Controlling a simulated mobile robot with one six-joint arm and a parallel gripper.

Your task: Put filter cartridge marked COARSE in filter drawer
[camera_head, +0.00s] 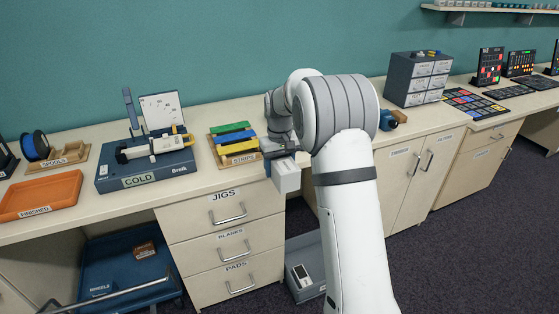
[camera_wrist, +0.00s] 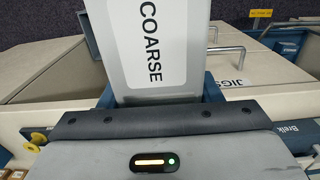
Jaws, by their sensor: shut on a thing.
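The filter cartridge is a pale grey-white block marked COARSE in the wrist view (camera_wrist: 155,45). It also shows in the head view (camera_head: 287,178), held just off the bench's front edge. My gripper (camera_head: 281,156) is shut on it, with blue fingers beside it in the wrist view. A low grey-blue open container (camera_head: 306,290) stands below, right of the drawer cabinet, partly hidden by my arm. It holds a white-and-dark item (camera_head: 301,276). I cannot tell whether this container is the filter drawer; no filter label is readable.
The drawers marked JIGS (camera_head: 228,208), BLANKS (camera_head: 232,246) and PADS (camera_head: 240,278) are shut. A tray with coloured strips (camera_head: 241,160) and a blue machine marked COLD (camera_head: 165,174) stand on the bench. A blue cart (camera_head: 120,285) is at lower left.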

